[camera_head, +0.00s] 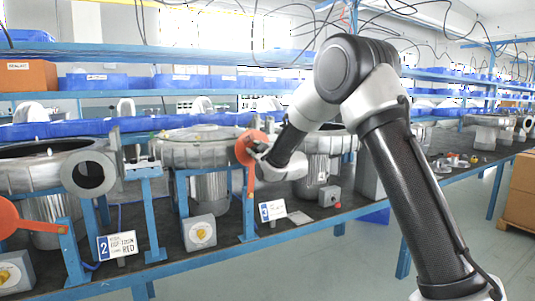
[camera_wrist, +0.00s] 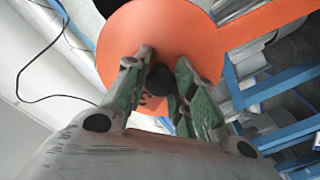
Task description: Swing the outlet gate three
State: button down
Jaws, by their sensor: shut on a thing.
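The outlet gate three is an orange disc (camera_head: 243,149) on an orange bar that stands upright on a blue post in the head view. A white sign with a 3 (camera_head: 272,210) stands right of that post. In the wrist view the disc (camera_wrist: 185,40) fills the upper middle and its bar runs off to the right. A black round knob (camera_wrist: 159,79) on the disc sits between the fingers. My gripper (camera_head: 258,149) is shut on this knob; the wrist view shows its fingers (camera_wrist: 163,66) on both sides. The outlet behind the disc is mostly hidden.
A grey blower housing (camera_head: 195,150) stands left of the gate. Further left is an open outlet (camera_head: 88,174) with its orange gate (camera_head: 14,214) turned aside and a sign with a 2 (camera_head: 117,245). Control boxes (camera_head: 199,232) sit along the bench. Blue shelves run behind.

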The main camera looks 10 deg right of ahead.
jog(key=s+a+f+n, duration=0.3)
jog(key=a+f+n, duration=0.3)
jog(key=a, duration=0.3)
jog(key=s+a+f+n, duration=0.3)
jog(key=a+f+n, duration=0.3)
jog(key=a+n, duration=0.2)
jog(key=shift+a+n, duration=0.4)
jog(key=shift+a, duration=0.2)
jog(key=shift+f, duration=0.1)
jog(key=c, duration=1.2)
grip_release()
jog(key=shift+o, duration=0.3)
